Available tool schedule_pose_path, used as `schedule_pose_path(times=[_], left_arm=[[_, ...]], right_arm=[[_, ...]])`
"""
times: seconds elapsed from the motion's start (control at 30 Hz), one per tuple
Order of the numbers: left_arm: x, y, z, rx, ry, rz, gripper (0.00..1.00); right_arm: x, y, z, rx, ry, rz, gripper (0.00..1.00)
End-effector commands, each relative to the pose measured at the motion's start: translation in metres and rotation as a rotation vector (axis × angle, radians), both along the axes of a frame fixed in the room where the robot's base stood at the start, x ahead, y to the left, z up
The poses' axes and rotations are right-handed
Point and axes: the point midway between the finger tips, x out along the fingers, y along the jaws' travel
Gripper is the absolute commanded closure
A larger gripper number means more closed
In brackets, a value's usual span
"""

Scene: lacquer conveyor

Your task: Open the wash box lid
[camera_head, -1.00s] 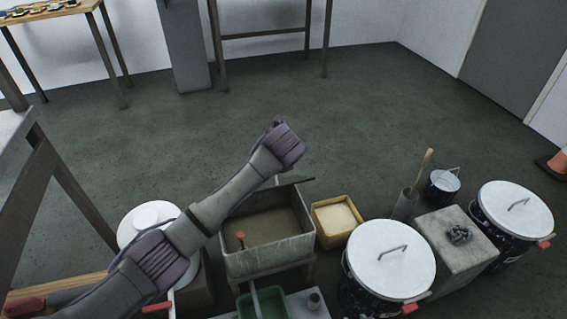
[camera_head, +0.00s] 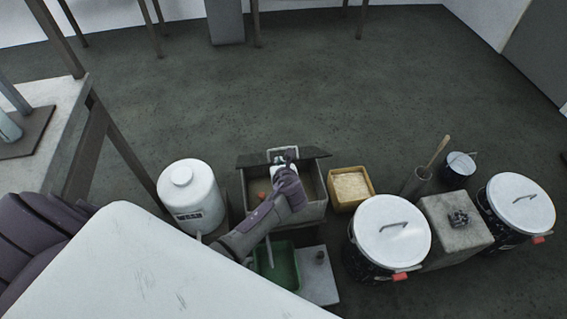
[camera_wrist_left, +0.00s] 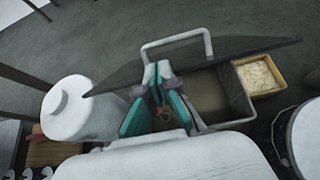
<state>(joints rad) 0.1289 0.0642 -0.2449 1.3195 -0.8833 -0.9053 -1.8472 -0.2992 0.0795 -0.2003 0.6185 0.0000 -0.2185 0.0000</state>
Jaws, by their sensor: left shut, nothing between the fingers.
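The wash box (camera_head: 312,205) is a grey open-topped box at the middle of the head view, and its murky inside shows. Its dark lid (camera_head: 250,160) stands raised along the far side, with a pale loop handle (camera_head: 283,149) on it. In the left wrist view the lid (camera_wrist_left: 115,85) crosses the picture and the handle (camera_wrist_left: 178,42) rises above it. My left gripper (camera_head: 284,163) is over the box at the lid; its fingertips (camera_wrist_left: 157,72) are shut and empty, close to the handle's left leg. Whether they touch the lid I cannot tell. My right gripper is not in view.
A white jug (camera_head: 187,196) stands left of the box. A yellow tub (camera_head: 338,203) stands close on the right, a green tray (camera_head: 280,270) in front. Lidded pots (camera_head: 392,230) and a stone block (camera_head: 455,235) are further right.

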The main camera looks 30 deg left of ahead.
Motion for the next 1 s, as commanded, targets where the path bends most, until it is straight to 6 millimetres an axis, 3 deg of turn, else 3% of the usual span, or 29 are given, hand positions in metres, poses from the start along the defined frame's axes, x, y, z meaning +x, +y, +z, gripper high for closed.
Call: schedule_pose_path(times=[0.2,0.4,0.83,1.0], left_arm=[[0.028,0.020,-0.023,-0.001,0.001,0.000,1.00],[0.042,0.030,-0.033,-0.002,0.000,0.000,1.00],[0.044,0.032,-0.033,-0.002,0.001,-0.002,1.00],[0.045,0.037,-0.028,-0.008,0.013,-0.004,1.00]], right_arm=[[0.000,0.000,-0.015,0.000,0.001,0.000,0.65],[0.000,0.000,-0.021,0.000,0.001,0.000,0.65],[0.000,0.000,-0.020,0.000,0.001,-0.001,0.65],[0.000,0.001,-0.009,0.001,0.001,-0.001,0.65]])
